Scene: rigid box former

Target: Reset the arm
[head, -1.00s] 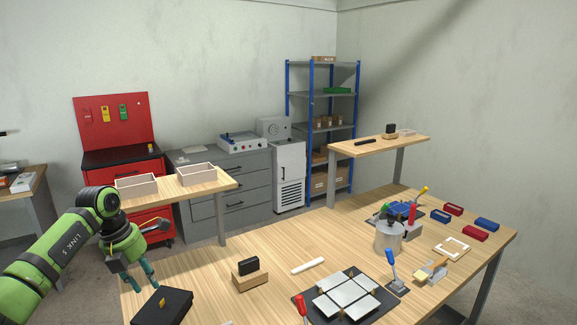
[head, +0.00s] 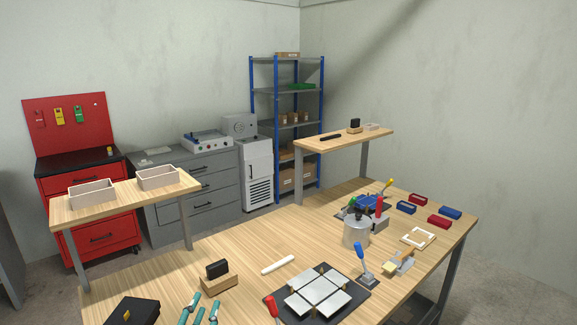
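My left gripper (head: 204,307) shows at the bottom edge of the head view, its teal fingers pointing up the picture. The fingers stand apart with nothing visible between them; the rest of the gripper and the arm are cut off by the frame. It appears in front of the wooden block with a black piece (head: 218,282) and to the right of a black case with a yellow mark (head: 135,312). My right gripper is out of view.
A black mat with pale metal plates (head: 318,292) lies right of the gripper, with a red-handled tool (head: 270,305) at its left edge. The bench's left middle (head: 150,275) is clear.

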